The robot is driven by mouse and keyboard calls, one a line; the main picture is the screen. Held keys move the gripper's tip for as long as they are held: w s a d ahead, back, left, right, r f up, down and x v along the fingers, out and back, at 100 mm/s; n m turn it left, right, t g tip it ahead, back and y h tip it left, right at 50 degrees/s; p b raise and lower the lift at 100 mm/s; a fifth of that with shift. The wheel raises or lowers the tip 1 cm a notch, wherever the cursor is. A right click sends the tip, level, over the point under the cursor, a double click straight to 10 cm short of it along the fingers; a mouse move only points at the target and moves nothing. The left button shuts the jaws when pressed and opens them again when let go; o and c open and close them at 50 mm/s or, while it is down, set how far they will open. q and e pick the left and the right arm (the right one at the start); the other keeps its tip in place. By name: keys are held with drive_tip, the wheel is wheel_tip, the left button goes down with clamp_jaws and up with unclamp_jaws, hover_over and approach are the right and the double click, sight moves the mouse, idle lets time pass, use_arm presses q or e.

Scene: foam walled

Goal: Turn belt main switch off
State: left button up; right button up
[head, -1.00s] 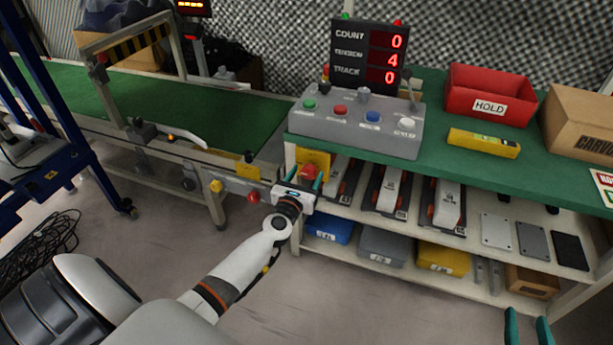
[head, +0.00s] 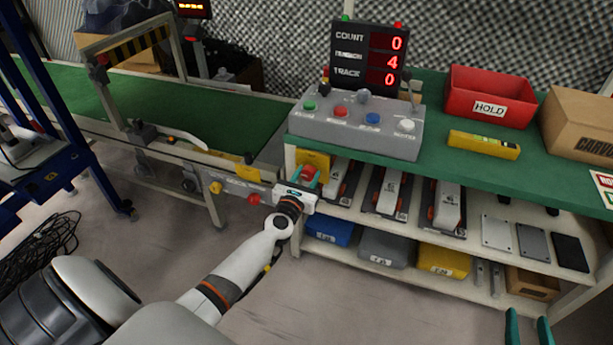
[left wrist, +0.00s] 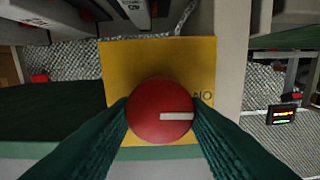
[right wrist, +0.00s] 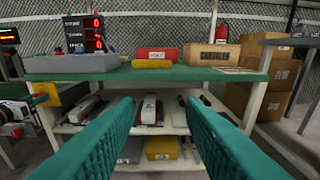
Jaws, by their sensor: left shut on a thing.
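The main switch is a round red knob (left wrist: 161,112) with a white bar on its face, mounted on a yellow plate (left wrist: 140,58). In the left wrist view the bar lies nearly level, pointing right from the middle, near the letters "NO". My left gripper (head: 306,176) is shut on the knob, one green finger on each side, also seen in the left wrist view (left wrist: 161,115). In the head view the red knob (head: 309,172) shows between the fingers at the bench's left end. My right gripper (right wrist: 158,105) is open and empty in front of the bench.
A grey button box (head: 350,140) and a display (head: 350,55) stand on the green bench, with a red HOLD bin (head: 488,97) beyond. The green belt (head: 235,118) runs left. A red button (head: 254,199) sits on its frame, close left of my left gripper.

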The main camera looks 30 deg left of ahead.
use_arm(q)
drive_tip(key=shift+m, duration=0.6)
drive_tip(key=m+p, duration=0.1)
drive_tip(key=m, duration=0.2)
drive_tip(key=shift+d, duration=0.1)
drive_tip(key=m+p, duration=0.1)
drive_tip(key=m, duration=0.4)
drive_tip(key=m+p, duration=0.1)
drive_tip(key=m, duration=0.5)
drive_tip(key=shift+d+f+m+p, duration=0.1)
drive_tip(key=shift+f+m+p, duration=0.1)
drive_tip(key=shift+m+p, duration=0.15)
drive_tip(key=shift+f+m+p, duration=0.1)
drive_tip(key=shift+m+p, duration=0.2)
drive_tip(key=shift+m, duration=0.55)
use_arm(e)
drive_tip(key=s+d+f+g+h, duration=0.3)
drive_tip(key=s+d+f+g, duration=0.2)
drive_tip(key=s+f+g, duration=0.6)
drive_tip(key=shift+s+d+f+m+g, duration=0.15)
drive_tip(key=shift+s+m+g, duration=0.2)
drive_tip(key=shift+s, duration=0.55)
use_arm(q)
drive_tip(key=o, duration=1)
drive_tip(key=shift+c, duration=0.2)
